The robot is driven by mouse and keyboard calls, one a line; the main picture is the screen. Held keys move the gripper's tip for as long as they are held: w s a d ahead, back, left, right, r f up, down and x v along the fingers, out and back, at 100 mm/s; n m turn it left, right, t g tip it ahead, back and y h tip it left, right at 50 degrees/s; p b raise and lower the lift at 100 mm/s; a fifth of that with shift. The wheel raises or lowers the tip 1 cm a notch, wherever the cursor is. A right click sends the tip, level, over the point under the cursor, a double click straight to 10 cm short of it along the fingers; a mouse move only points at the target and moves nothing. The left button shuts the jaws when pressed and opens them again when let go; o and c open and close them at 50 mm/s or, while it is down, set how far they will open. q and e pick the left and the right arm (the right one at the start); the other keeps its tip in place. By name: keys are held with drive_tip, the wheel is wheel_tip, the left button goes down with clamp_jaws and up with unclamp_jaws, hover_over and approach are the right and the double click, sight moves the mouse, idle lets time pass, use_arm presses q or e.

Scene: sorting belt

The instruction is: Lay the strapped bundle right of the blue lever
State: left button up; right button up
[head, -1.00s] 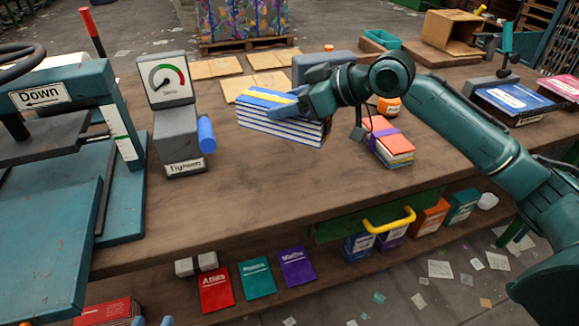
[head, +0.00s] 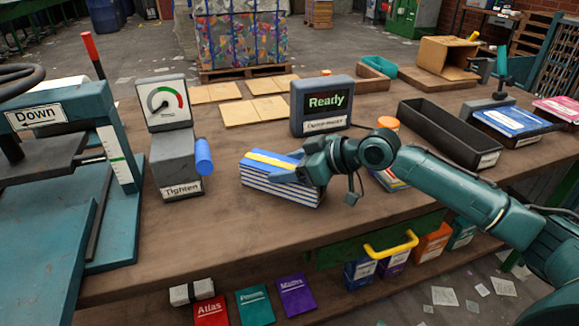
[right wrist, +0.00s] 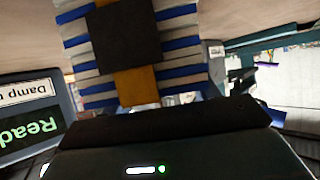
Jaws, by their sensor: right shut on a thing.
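The strapped bundle (head: 262,176), a stack of blue-and-white books with a yellow strap, is at table level right of the blue lever (head: 204,157), with a gap between them. I cannot tell whether its underside touches the wooden tabletop. My right gripper (head: 296,174) is shut on the bundle's right end. The right wrist view shows the bundle's striped edges (right wrist: 181,53), with a dark finger pad across the strap. The blue lever sticks out from the grey "Tighten" gauge unit (head: 176,165). My left gripper is out of view.
A "Ready" display (head: 322,103) stands behind the bundle. A long black tray (head: 450,133) lies to the right, and another book stack (head: 387,180) is partly hidden behind my right arm. A teal press (head: 75,215) fills the left. The tabletop in front of the bundle is clear.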

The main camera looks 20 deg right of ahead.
drive_tip(key=o, duration=1.3)
drive_tip(key=shift+o, duration=0.2)
drive_tip(key=v, duration=1.2)
